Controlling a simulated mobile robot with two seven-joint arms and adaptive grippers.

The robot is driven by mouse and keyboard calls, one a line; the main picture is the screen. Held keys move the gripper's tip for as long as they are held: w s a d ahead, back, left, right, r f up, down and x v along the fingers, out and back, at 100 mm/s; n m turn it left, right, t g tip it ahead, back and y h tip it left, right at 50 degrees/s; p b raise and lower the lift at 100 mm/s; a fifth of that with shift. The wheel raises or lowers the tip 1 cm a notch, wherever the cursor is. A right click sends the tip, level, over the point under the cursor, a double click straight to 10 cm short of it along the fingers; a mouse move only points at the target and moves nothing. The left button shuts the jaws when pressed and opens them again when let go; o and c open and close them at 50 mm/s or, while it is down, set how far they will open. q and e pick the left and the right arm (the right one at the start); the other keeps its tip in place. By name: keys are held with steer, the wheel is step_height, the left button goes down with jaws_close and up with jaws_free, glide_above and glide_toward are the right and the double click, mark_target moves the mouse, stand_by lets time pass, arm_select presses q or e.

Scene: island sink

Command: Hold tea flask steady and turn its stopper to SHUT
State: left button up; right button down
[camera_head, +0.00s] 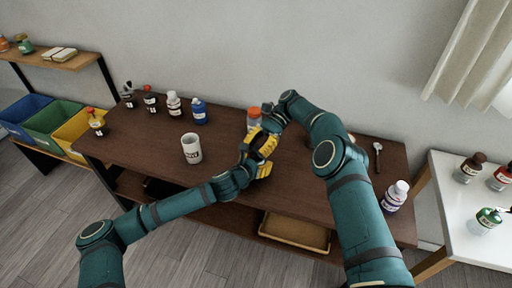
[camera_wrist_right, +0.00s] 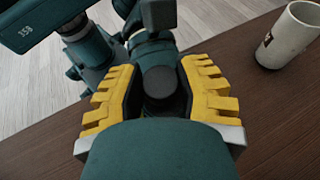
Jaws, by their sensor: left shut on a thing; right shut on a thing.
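My left gripper (camera_head: 258,168) and my right gripper (camera_head: 264,138) meet over the middle of the brown table, yellow fingers close together. The tea flask is mostly or wholly hidden between them in the head view. In the right wrist view, my right gripper (camera_wrist_right: 163,92) has its yellow fingers on both sides of a dark round thing (camera_wrist_right: 163,84), which looks like the stopper. My left arm shows behind it. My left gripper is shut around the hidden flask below. I cannot read any mark on the stopper or tell which way it is turned.
A white mug (camera_head: 191,149) stands left of my grippers, and an orange-capped jar (camera_head: 254,118) close behind them. Several small bottles line the table's back left. A purple-labelled bottle (camera_head: 394,197) and a spoon (camera_head: 377,155) are at the right. The front left tabletop is clear.

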mark_target(256, 147)
steer(key=shift+a, duration=0.1)
steer(key=c, duration=0.5)
jaws_free()
steer(key=shift+c, duration=0.2)
step_height(256, 147, up, 10)
